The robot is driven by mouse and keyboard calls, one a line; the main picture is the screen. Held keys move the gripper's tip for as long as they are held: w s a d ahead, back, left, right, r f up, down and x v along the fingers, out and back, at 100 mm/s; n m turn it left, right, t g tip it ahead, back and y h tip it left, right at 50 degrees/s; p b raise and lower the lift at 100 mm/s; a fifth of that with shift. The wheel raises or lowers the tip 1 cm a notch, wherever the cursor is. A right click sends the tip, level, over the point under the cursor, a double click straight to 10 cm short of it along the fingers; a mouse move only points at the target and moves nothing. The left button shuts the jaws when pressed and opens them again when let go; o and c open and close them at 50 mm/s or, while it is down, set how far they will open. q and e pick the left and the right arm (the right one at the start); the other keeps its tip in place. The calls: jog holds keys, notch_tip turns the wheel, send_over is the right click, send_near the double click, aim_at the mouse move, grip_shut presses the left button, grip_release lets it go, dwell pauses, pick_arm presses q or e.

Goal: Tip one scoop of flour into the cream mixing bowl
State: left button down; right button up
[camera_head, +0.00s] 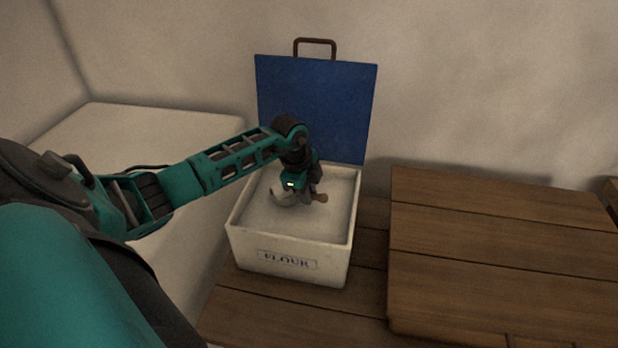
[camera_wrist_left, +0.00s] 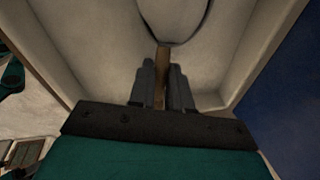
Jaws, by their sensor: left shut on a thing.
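My left gripper (camera_head: 307,193) is shut on the wooden handle of a scoop, inside the open flour bin. The scoop's pale rounded head (camera_head: 283,198) shows left of the fingers in the head view, close to the pale flour (camera_head: 325,216). In the left wrist view the brown handle (camera_wrist_left: 162,75) stands between the fingers, and the head lies beyond it, partly cut off by the frame. I cannot tell how much flour the scoop holds. The cream flour bin (camera_head: 252,246) carries a FLOUR label. The cream mixing bowl is not in view, nor is my right gripper.
The bin's blue lid (camera_head: 325,105) stands upright behind it, with a brown handle on top. A raised wooden board surface (camera_head: 490,255) lies to the right, bare. A pale block (camera_head: 165,128) stands at the left, and a plain wall is behind.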

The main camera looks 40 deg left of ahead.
pick_arm(q)
jog(key=r+p, duration=0.2)
jog(key=r, duration=0.1)
jog(key=shift+w+d+r+y+p, duration=0.1)
jog(key=shift+d+r+y+p, duration=0.1)
jog(key=shift+r+y+p, duration=0.1)
jog(key=shift+r, duration=0.1)
jog(key=shift+d+r, duration=0.15)
jog(key=shift+r, duration=0.6)
jog(key=shift+w+d+r+y, duration=0.1)
jog(key=shift+d+r+y, duration=0.05)
jog(key=shift+r, duration=0.7)
jog(key=shift+d+r+y, duration=0.1)
jog(key=shift+r+y, duration=0.05)
jog(key=shift+r, duration=0.65)
